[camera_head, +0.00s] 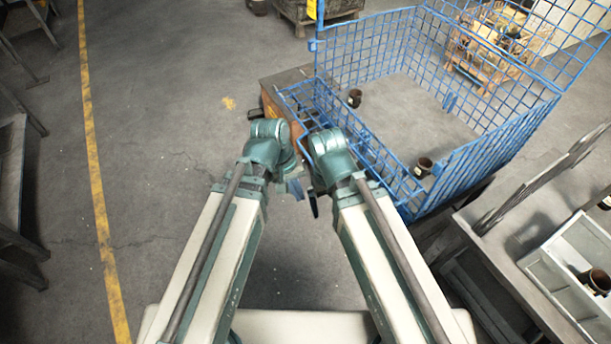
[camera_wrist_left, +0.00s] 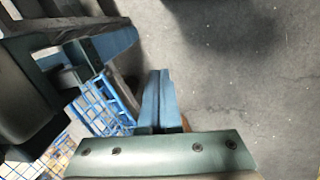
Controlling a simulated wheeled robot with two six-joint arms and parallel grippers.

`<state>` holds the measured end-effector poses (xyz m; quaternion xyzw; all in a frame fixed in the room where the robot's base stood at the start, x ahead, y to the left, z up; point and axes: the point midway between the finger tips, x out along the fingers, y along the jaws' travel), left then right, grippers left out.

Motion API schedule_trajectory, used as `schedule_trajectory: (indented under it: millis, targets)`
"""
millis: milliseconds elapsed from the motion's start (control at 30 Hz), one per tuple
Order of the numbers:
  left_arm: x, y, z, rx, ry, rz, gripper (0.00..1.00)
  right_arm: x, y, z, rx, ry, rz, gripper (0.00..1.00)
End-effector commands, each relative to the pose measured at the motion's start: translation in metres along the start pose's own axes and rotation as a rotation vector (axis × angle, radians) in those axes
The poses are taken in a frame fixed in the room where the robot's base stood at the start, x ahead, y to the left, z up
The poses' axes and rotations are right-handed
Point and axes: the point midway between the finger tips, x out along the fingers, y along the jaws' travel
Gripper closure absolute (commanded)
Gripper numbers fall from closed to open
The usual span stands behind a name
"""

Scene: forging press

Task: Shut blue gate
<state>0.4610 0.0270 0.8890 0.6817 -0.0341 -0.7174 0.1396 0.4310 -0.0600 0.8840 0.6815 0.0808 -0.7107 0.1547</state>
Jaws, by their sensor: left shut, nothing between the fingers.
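The blue gate (camera_head: 372,158) is a wire-mesh panel on the near left side of the blue wire cage (camera_head: 490,140). It looks folded down and outward, leaving that side of the cage open; its lower part is partly hidden behind my right arm. My left gripper (camera_head: 295,188) is shut and empty, pointing down over the floor just left of the gate and apart from it. Its closed fingers show in the left wrist view (camera_wrist_left: 160,100). My right gripper (camera_head: 313,203) is close beside it, near the gate's edge; its fingers are mostly hidden.
Dark cups (camera_head: 354,98) stand inside the cage. A brown wooden box (camera_head: 285,85) is behind my grippers. A metal table (camera_head: 530,235) with a grey crate (camera_head: 575,265) is at right.

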Motion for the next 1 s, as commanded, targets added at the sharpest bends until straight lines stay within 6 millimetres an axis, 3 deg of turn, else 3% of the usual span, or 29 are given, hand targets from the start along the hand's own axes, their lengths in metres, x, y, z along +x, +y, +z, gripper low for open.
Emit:
schedule_trajectory:
  millis: [33,400,667,1000]
  targets:
    - [0.031,-0.004,-0.009,-0.069,-0.003,0.049,1.0,0.034,-0.003,-0.002,-0.001,0.0,0.0,0.0]
    - [0.112,0.0,-0.063,-0.594,-0.085,0.438,1.0,0.153,-0.014,-0.009,-0.004,0.001,0.002,0.0]
    - [0.149,-0.012,-0.108,-0.949,-0.212,0.711,1.0,0.237,-0.022,-0.014,-0.007,0.002,0.003,0.0]
    - [0.177,-0.05,-0.169,-1.353,-0.477,1.059,1.0,0.341,-0.032,-0.021,-0.01,0.003,0.004,0.0]
